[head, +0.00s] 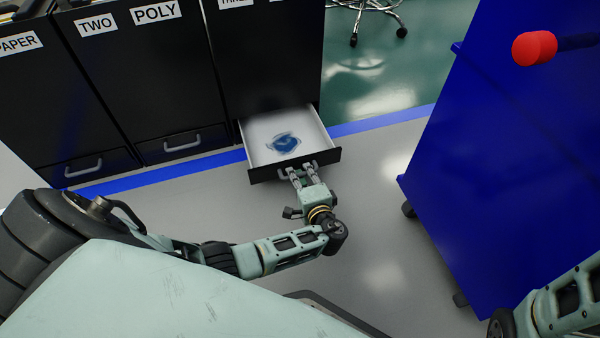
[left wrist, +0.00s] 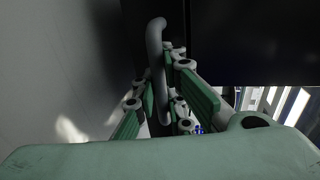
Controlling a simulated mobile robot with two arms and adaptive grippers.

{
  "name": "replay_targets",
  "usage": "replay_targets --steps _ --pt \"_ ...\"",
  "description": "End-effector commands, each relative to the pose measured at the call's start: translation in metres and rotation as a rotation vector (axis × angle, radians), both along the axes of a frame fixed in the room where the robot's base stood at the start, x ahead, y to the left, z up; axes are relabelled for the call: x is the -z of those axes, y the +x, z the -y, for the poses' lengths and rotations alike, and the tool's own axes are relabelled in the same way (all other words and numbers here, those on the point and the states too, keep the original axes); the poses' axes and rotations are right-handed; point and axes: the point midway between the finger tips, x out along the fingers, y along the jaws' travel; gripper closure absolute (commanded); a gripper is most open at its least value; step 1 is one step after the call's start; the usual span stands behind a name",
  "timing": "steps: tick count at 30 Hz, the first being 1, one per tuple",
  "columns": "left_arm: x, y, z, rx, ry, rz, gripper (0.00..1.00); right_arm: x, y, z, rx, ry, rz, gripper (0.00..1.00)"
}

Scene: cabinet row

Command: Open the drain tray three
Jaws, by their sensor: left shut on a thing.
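The drain tray three (head: 262,150) is a white-lined drawer with a black front at the bottom of the black cabinet marked THREE (head: 268,60). It stands pulled out, with a blue mark or puddle on its floor. My left gripper (head: 298,176) is at the tray's front, shut on the grey handle (head: 314,165). In the left wrist view the handle (left wrist: 156,60) passes between the gripper's green fingers (left wrist: 170,105). Of my right arm only a link shows at the lower right; its gripper is out of view.
Shut trays with handles sit under the cabinets to the left, one marked TWO POLY (head: 130,60). A blue cart (head: 500,170) with a red-ended handle (head: 534,48) stands at the right. Grey floor is clear between the tray and the cart.

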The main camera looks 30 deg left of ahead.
Motion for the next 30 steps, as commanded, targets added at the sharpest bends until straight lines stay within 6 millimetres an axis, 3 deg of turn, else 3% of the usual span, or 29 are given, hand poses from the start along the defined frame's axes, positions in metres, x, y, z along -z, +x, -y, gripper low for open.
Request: replay_targets --steps 14,15,17,30 --pt "-0.0005 0.0007 0.0006 0.002 0.000 0.000 1.00 -0.0009 0.0063 -0.0021 0.002 -0.003 -0.013 0.60" --pt "-0.0005 0.0007 0.0006 0.002 0.000 0.000 0.88 -0.0009 0.0063 -0.0021 0.001 -0.004 -0.013 0.60" --pt "-0.0006 0.0006 0.0005 0.002 0.001 0.001 0.83 -0.0009 0.0062 -0.0022 0.001 -0.004 -0.013 0.60" --pt "-0.0057 0.0006 -0.0004 0.001 0.000 0.003 0.82 -0.0007 0.0041 -0.0008 -0.003 0.001 -0.010 0.60"
